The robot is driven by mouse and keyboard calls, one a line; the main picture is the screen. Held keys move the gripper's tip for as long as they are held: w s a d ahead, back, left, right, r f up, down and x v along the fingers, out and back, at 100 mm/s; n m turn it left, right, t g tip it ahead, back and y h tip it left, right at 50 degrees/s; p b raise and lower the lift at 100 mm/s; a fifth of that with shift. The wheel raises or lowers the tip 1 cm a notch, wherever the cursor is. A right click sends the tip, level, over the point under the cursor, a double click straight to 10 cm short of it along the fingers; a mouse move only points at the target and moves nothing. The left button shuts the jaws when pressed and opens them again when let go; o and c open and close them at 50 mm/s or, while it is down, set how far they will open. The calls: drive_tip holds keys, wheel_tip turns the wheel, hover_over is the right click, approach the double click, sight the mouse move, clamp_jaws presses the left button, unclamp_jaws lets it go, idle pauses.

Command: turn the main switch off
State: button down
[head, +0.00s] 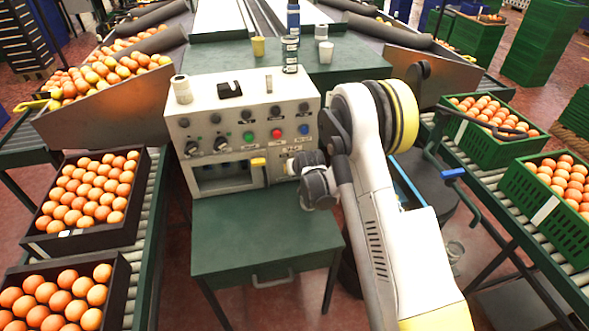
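The control panel (240,105) is a pale box standing on a green table (262,235). Its front has two dark rotary knobs with pale markings, one at the left (192,148) and one beside it (221,144). To their right are a green button (248,136), a red button (276,133) and a blue button (304,130). A row of small dark knobs runs above. The labels are too small to read, so I cannot tell which control is the main switch. My gripper (292,166) is at the panel's lower right front, below the blue button; its fingers are too small and hidden to judge.
A yellow-handled lever (258,162) sticks out beside the panel's lower opening. A white cup (181,89) and a black item (230,89) stand on top. Bottles (292,20) stand behind.

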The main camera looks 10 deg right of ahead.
idle(0.3)
drive_tip(key=c, duration=1.4)
unclamp_jaws()
drive_tip(key=v, duration=1.2)
drive_tip(key=shift+a, duration=0.15)
drive_tip(key=shift+r, duration=0.1)
